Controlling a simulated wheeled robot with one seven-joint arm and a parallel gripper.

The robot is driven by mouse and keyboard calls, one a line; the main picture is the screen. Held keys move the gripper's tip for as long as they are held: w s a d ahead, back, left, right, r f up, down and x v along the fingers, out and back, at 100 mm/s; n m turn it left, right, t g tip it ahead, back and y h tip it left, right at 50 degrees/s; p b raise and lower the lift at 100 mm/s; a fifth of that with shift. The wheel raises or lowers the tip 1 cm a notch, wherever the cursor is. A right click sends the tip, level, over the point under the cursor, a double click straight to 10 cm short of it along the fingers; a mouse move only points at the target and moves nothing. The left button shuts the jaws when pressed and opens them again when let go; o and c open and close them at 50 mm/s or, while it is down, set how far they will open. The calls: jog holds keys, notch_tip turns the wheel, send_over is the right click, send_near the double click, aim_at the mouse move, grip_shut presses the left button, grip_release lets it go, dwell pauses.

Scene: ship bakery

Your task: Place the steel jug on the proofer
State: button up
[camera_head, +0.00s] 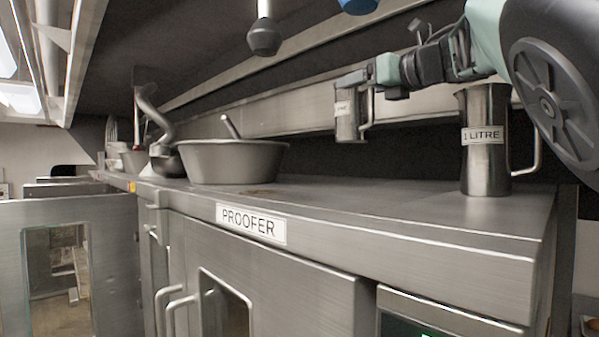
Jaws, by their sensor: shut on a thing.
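A small steel jug (348,122) with a white label and a handle on its right hangs upright from my gripper (361,79). My gripper is shut on it near the top of the jug. The jug's base appears clear of the proofer (330,205), above its rear part. The proofer is a steel cabinet with a flat top and a "PROOFER" label on its front. A larger steel jug (484,160) marked "1 LITRE" stands upright on the right end of the top, under my arm.
A wide metal bowl (230,163) with a utensil in it stands on the left of the top. More kitchenware (133,160) stands farther left. A shelf edge (250,119) runs along the back. The top between bowl and large jug is clear.

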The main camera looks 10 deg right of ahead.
notch_tip(320, 180, down, 10)
jog(key=p, duration=0.3)
jog(key=shift+r, duration=0.15)
jog(key=shift+f, duration=0.2)
jog(key=o, duration=1.4)
jog(key=shift+r, duration=0.1)
jog(key=shift+r, duration=0.1)
jog(key=shift+s, duration=0.1)
jog(key=b, duration=0.5)
send_near(364, 132)
jog(key=shift+x, duration=1.2)
